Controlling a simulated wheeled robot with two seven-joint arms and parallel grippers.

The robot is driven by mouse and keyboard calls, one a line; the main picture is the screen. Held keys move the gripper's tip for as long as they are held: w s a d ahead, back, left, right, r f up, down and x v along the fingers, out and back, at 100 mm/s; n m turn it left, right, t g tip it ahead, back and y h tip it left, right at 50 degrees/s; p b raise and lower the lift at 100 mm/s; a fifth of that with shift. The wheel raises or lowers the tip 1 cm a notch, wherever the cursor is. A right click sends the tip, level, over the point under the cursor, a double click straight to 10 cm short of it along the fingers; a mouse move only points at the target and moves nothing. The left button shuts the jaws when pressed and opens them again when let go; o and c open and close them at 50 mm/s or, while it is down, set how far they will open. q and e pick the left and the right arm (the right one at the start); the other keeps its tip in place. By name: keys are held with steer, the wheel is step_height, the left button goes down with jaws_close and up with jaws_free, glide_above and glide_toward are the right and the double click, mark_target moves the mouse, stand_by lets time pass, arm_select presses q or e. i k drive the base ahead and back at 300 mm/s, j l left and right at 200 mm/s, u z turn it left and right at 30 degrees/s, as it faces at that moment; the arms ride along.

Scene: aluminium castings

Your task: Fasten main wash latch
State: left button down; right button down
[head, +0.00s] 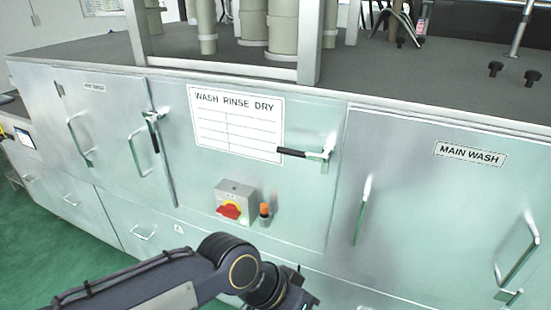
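The main wash door (430,215) is a pale metal panel at the right with a MAIN WASH label (470,154) and two bar handles. It looks shut, roughly flush with the cabinet front. The main wash latch (305,153) is a lever with a black grip, beside the door's left edge. Its grip points left, about level, and its metal pivot is at the right end. My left arm comes in from the lower left. My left gripper (296,297) is at the bottom edge, below the latch and apart from it, mostly cut off; its fingers cannot be made out. My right gripper is out of view.
A switch box with a red knob (230,210) and an orange-topped part (265,211) stick out below the WASH RINSE DRY chart (237,122). Another latch (153,130) hangs down by the left door (105,125). Green floor (55,250) is clear at the lower left.

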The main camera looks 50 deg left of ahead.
mark_target(328, 148)
steer(key=u, duration=1.4)
